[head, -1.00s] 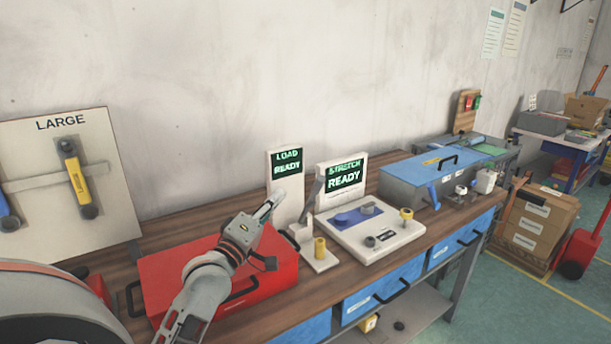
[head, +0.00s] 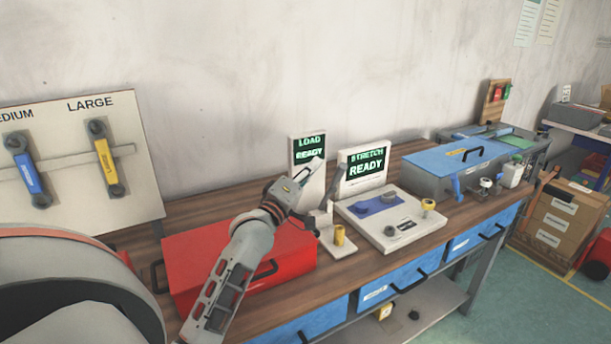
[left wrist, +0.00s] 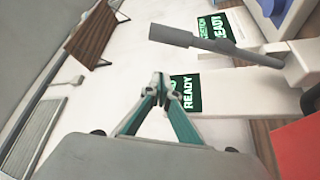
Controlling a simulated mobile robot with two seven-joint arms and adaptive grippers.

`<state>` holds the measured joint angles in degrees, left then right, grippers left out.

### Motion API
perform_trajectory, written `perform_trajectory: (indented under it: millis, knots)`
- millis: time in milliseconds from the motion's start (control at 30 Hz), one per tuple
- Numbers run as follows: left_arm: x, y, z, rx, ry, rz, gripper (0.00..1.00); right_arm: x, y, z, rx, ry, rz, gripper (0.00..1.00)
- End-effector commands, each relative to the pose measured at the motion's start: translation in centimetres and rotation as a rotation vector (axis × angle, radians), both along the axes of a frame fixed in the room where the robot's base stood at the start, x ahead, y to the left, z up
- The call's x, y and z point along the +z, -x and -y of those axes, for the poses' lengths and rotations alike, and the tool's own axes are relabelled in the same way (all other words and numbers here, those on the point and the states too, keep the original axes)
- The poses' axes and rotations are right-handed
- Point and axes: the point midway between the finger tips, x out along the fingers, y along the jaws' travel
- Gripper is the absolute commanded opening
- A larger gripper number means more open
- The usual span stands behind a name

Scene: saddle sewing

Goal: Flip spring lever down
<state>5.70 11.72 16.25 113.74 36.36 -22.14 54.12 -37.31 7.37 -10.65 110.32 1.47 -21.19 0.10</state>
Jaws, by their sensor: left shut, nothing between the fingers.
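The spring lever appears to be the grey bar with a thick end (left wrist: 215,48) in the left wrist view, rising from a white fixture. In the head view it is a small grey bar (head: 328,208) between the load panel and the stretch unit, partly hidden. My left gripper (head: 316,168) is shut and empty, in front of the load panel (head: 300,149). In the left wrist view its closed fingertips (left wrist: 159,78) are to the side of the lever and apart from it in the picture. My right gripper is not in view.
The stretch unit (head: 375,222) with its screen (head: 366,163) stands right of the load panel. A red toolbox (head: 200,262) sits below my left arm. A yellow cylinder (head: 339,236) stands near the load panel's base. A grey-blue case (head: 430,182) is farther right on the bench.

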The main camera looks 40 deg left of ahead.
Motion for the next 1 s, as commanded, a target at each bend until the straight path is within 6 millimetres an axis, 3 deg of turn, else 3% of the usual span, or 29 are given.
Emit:
perform_trajectory:
  millis: [167, 433, 1000]
  knots:
    - [0.9, -3.3, -0.2, 0.000, -0.001, 0.001, 0.00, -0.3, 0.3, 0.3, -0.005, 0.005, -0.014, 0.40]
    - [-0.9, -2.4, 2.9, -0.002, 0.001, -0.001, 0.00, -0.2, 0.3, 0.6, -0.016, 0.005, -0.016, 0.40]
    - [-1.2, -2.3, 3.2, -0.001, -0.003, 0.001, 0.00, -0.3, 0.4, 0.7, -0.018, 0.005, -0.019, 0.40]
